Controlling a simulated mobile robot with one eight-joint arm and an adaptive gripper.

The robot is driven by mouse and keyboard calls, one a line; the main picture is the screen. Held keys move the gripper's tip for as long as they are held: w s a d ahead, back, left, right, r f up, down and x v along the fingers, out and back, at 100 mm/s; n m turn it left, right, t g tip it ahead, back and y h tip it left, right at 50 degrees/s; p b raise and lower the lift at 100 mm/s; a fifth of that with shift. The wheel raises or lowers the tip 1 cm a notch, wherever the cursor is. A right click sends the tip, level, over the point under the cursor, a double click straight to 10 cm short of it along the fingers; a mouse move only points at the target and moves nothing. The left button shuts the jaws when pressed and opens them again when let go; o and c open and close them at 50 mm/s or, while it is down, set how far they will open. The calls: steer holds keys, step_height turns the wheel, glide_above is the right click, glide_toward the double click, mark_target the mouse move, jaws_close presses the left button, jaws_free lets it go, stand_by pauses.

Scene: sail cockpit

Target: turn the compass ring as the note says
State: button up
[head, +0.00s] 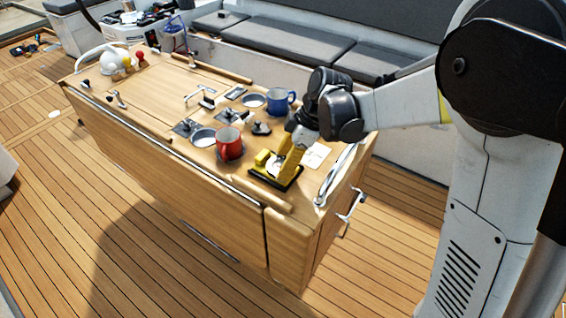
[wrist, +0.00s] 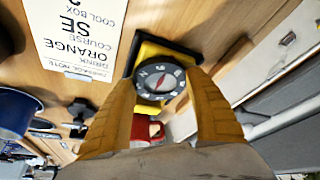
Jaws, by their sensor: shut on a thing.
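The compass is a round black dial with white letters and a red needle, on a yellow and black square base. It shows in the wrist view (wrist: 160,80) and near the right end of the table in the head view (head: 270,182). My gripper (head: 283,162) points down at it and is shut on its ring, with one yellow finger on each side in the wrist view (wrist: 161,84). The note (wrist: 78,30) lies flat beside the compass, upside down in the wrist view. It reads drink orange, course SE; its cool box line is cut off. The note also shows in the head view (head: 316,155).
A red mug (head: 230,145) stands close to the left of the compass. A blue mug (head: 280,101) stands farther back. Bowls and deck fittings lie between them. A metal rail (head: 338,175) runs along the table's right end.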

steer(key=shift+n+g, duration=0.4)
steer(key=shift+n, duration=0.6)
steer(key=o, duration=1.2)
steer(key=shift+o, duration=0.2)
steer(key=v, duration=1.2)
steer(key=shift+w, duration=0.15)
